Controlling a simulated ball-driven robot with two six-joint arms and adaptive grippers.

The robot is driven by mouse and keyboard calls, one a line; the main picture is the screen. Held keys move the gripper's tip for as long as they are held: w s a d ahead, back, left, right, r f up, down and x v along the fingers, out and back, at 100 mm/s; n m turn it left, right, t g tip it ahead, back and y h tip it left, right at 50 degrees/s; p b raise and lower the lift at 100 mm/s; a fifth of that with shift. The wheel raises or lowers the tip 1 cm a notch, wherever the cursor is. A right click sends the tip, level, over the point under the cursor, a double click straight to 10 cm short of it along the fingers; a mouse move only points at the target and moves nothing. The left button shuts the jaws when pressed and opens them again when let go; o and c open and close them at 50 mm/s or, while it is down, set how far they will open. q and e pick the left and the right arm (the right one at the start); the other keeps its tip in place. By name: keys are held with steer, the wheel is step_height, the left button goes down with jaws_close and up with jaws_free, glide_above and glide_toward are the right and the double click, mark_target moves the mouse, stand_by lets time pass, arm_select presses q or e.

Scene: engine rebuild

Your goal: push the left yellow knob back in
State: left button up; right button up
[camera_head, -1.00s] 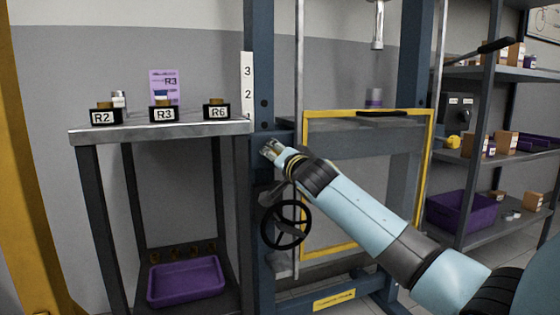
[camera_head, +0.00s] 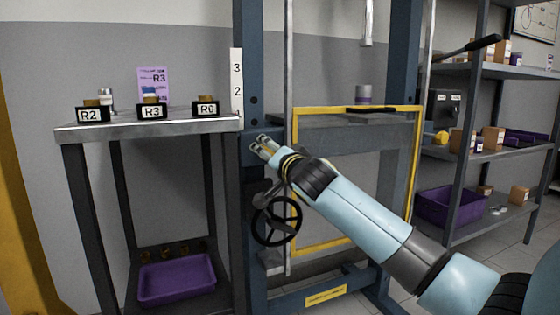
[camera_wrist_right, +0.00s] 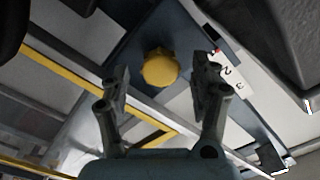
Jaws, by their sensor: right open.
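The yellow knob (camera_wrist_right: 160,68) shows in the right wrist view on a dark blue post (camera_wrist_right: 190,32), between my right gripper's fingers in the picture. My right gripper (camera_wrist_right: 160,78) is open, with one finger on each side of the knob; I cannot tell if either touches it. In the head view my right gripper (camera_head: 263,143) is in front of the blue post (camera_head: 249,60), just below the strip numbered 3 and 2. I cannot make out the knob there. My left gripper is not in view.
A black handwheel (camera_head: 277,222) sits just below my right gripper. A yellow frame (camera_head: 417,180) stands to the right. A bench (camera_head: 150,126) with labelled blocks R2, R3 and R6 is at left. A shelf rack (camera_head: 474,150) with boxes stands at right.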

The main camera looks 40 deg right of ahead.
steer(key=v, duration=0.9)
steer(key=s+f+g, duration=0.3)
steer(key=s+f, duration=0.3)
steer(key=f, duration=0.5)
steer(key=s+f+n+g+y, duration=0.1)
steer(key=s+f+g, duration=0.3)
steer(key=f, duration=0.8)
steer(key=s+f+g, duration=0.1)
steer(key=s+f, duration=0.6)
steer(key=f, duration=0.4)
steer(key=s+a+f+n+g+y, duration=0.1)
steer(key=s+a+f+n+g, duration=0.2)
steer(key=s+f, duration=0.6)
steer(key=s+a+f+n+g+y, duration=0.1)
steer(key=s+a+f+n+g, duration=0.25)
steer(key=s, duration=0.95)
steer(key=s+f+n+g, duration=0.3)
steer(key=s+f+n, duration=0.2)
steer(key=s+f, duration=0.5)
arm_select(q)
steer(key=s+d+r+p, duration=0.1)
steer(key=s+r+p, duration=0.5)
steer(key=p, duration=0.6)
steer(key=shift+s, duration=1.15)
arm_select(e)
steer(key=s+a+r, duration=0.1)
steer(key=s+r, duration=0.6)
steer(key=s, duration=0.2)
steer(key=shift+a, duration=0.25)
